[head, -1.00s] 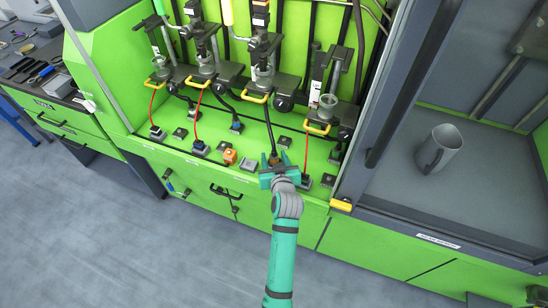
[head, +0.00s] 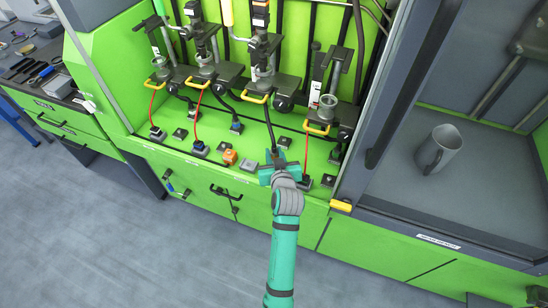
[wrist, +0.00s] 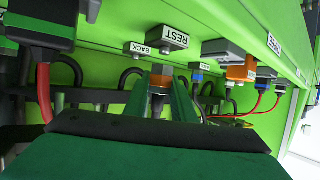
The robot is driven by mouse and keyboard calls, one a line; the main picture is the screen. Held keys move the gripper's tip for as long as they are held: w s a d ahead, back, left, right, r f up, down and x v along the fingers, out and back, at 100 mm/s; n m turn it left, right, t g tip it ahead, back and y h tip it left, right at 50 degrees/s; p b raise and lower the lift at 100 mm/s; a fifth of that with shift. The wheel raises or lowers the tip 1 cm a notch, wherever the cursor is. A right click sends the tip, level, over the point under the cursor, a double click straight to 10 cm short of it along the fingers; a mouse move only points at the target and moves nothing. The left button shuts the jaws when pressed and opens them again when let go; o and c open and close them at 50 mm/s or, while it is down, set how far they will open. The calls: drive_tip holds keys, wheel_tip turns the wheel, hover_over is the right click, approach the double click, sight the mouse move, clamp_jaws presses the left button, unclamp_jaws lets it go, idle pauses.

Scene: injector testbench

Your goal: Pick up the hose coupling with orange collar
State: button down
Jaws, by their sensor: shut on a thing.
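The hose coupling with an orange collar (wrist: 161,79) stands between the two green fingers of my gripper (wrist: 160,94) in the wrist view. My gripper is shut on it, and its lower part is dark. In the head view my gripper (head: 279,171) is at the front edge of the green bench and hides most of the coupling. A dark hose (head: 272,136) runs from above down to the gripper. I cannot tell whether the coupling is clear of the surface.
An orange block-like connector (head: 229,157) and a grey block (head: 249,165) sit left of my gripper. A dark connector on a red cable (head: 305,181) is close on the right. The floor in front is clear.

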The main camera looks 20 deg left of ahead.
drive_tip(key=s+d+r, duration=0.1)
drive_tip(key=s+r, duration=0.9)
drive_tip(key=s, duration=0.4)
drive_tip(key=shift+d+r, duration=0.2)
drive_tip(key=shift+w, duration=0.1)
